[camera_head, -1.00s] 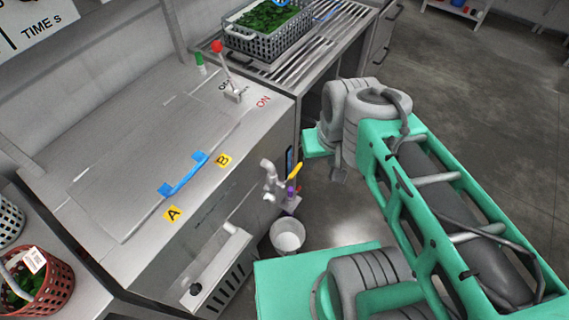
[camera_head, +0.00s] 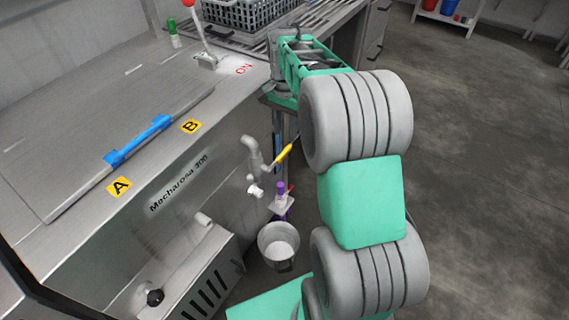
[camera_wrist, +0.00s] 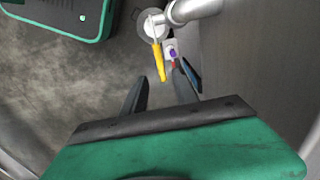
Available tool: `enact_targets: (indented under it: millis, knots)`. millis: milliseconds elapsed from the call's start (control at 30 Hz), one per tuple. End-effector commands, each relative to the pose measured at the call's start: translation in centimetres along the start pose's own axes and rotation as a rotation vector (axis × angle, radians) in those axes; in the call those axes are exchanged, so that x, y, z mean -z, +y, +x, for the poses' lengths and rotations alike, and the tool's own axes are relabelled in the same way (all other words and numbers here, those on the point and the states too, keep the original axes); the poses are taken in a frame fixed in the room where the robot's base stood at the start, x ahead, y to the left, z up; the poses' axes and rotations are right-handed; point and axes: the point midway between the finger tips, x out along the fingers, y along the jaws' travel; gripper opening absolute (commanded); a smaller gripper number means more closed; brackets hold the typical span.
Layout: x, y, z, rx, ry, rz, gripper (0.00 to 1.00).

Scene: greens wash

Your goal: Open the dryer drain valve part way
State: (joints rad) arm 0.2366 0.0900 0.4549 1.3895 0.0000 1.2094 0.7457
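The drain valve is a grey pipe (camera_head: 254,160) on the front of the steel dryer, with a yellow lever handle (camera_head: 284,153). In the wrist view the yellow handle (camera_wrist: 158,58) hangs from the pipe (camera_wrist: 190,10), beyond the fingertips. My gripper (camera_wrist: 157,78) shows two dark fingers apart with nothing between them; the handle's end lies near the gap between the tips, and I cannot tell the depth.
A white bucket (camera_head: 279,246) stands on the floor under the pipe. A purple-topped item (camera_head: 281,190) sits on a small bracket below the valve. The dryer lid has a blue handle (camera_head: 138,140), and a red-knobbed lever (camera_head: 196,30) stands behind it. Open floor lies to the right.

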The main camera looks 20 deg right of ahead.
Motion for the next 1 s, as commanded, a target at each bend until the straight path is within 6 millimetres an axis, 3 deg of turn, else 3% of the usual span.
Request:
enact_targets:
  millis: [433,767,1000]
  knots:
    - [0.1,0.0,6.9,0.001,0.001,0.004,0.35]
    - [0.1,-0.1,7.4,0.001,0.002,0.003,0.34]
    - [0.1,-0.1,7.4,0.001,0.002,0.003,0.14]
